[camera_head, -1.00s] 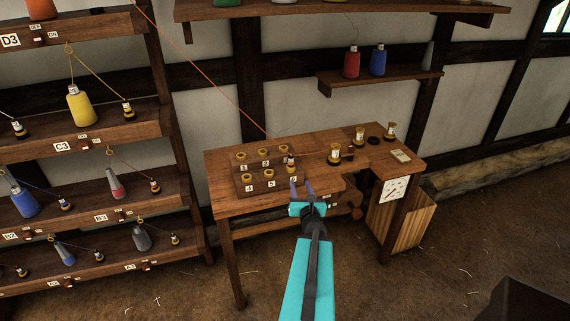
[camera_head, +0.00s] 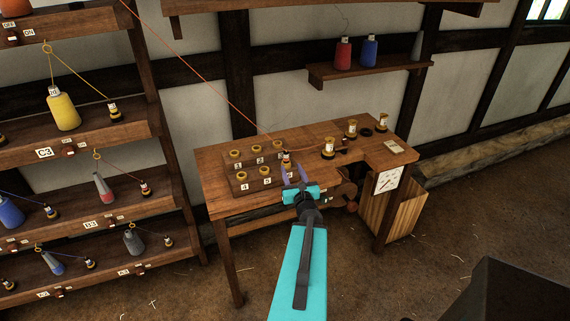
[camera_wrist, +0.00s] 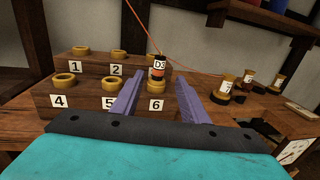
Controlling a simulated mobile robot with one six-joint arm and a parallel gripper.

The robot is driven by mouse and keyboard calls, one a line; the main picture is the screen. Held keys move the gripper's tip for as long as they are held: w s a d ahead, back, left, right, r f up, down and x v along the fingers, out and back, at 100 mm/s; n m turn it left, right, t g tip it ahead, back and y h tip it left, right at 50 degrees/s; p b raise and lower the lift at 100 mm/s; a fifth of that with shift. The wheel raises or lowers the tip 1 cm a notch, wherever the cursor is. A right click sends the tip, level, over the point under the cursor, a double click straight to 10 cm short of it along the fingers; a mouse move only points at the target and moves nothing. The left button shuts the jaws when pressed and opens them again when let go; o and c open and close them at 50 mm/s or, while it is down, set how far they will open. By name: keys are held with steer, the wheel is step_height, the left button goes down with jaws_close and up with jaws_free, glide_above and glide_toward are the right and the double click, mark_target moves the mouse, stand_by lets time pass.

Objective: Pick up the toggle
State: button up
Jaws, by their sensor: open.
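The toggle (camera_head: 287,158) is a small dark piece with an orange band and a white label. The label reads D3 in the wrist view (camera_wrist: 159,66). It stands upright at the ring holder (camera_wrist: 155,86) above label 6, and an orange thread runs up from it to the upper left. My gripper (camera_head: 293,168) is open, its two purple fingers pointing at the toggle. In the wrist view the toggle appears between the fingertips (camera_wrist: 159,80), a little beyond them. I cannot tell whether either finger touches it.
The stepped wooden block (camera_head: 238,184) has several brass rings with number labels. Small spools (camera_head: 328,148) stand on the table (camera_head: 225,207) to the right. A shelf rack (camera_head: 150,128) with cones and toggles is at the left.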

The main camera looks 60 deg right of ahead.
mark_target(287, 158)
steer(key=shift+w+d+f+b, duration=0.15)
steer(key=shift+f+b, duration=0.05)
steer(key=shift+b, duration=0.3)
steer(key=shift+w+d+b, duration=0.2)
steer(key=shift+d+b, duration=0.05)
steer(key=shift+b, duration=0.6)
steer(key=b+x, duration=0.1)
steer(key=b, duration=0.3)
steer(key=shift+w+d, duration=0.2)
steer(key=b+x, duration=0.3)
steer(key=b, duration=0.2)
steer(key=shift+w+d+r+p, duration=0.25)
steer(key=shift+w+d+p, duration=0.15)
steer(key=shift+w+d, duration=0.05)
steer(key=shift+x, duration=0.8)
steer(key=shift+d+f, duration=0.1)
steer(key=shift+p+x, duration=1.5)
steer(key=shift+x, duration=1)
steer(key=shift+w, duration=0.1)
